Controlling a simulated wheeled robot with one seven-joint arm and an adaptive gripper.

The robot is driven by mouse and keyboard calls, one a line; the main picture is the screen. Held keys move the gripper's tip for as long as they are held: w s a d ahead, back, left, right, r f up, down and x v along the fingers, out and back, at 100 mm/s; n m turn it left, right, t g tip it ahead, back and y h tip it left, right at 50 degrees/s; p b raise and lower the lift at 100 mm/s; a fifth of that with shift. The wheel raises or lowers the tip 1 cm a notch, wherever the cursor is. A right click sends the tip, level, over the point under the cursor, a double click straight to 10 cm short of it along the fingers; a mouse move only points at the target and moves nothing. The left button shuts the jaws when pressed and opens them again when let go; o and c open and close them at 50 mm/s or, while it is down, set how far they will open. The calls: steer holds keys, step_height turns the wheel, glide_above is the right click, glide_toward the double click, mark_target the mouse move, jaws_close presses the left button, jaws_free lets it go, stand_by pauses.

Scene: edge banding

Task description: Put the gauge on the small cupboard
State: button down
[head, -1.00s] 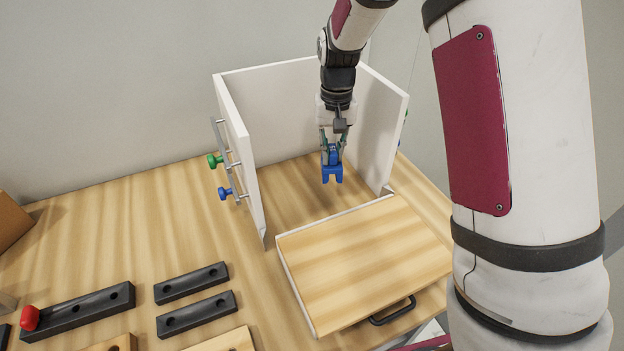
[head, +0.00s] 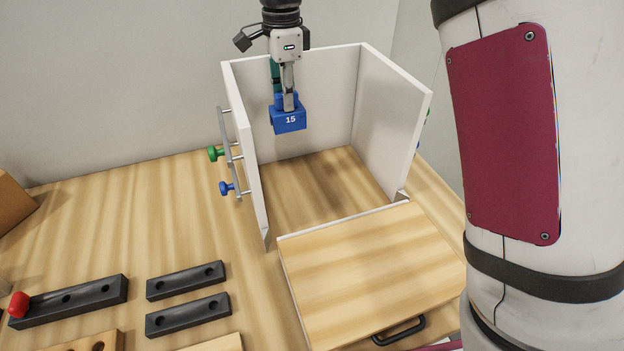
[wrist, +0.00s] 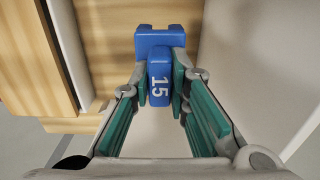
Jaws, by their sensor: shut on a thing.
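The gauge (head: 288,121) is a blue block marked 15. My gripper (head: 285,98) is shut on its upper part and holds it in the air, in front of the back wall of the small cupboard. In the wrist view the gauge (wrist: 157,82) sits between the two green-padded fingers of my gripper (wrist: 160,74). The small cupboard appears to be the white-walled box (head: 392,112), open at the top and front, with a wood-grain floor. A wood-topped panel (head: 375,270) with a black handle lies at its front. The gauge hangs clear of the floor.
A metal rail with a green knob (head: 214,153) and a blue knob (head: 226,188) is on the cupboard's left side. Black bars with holes (head: 187,315) and a red plug (head: 18,304) lie at front left.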

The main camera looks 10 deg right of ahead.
step_height(320, 180, down, 18)
steer(key=shift+r+p, duration=0.15)
steer(key=shift+p, duration=0.95)
steer(key=c, duration=1.5)
jaws_free()
steer(key=shift+c, duration=0.2)
step_height(320, 180, up, 12)
steer(key=b, duration=0.1)
steer(key=shift+r, duration=0.1)
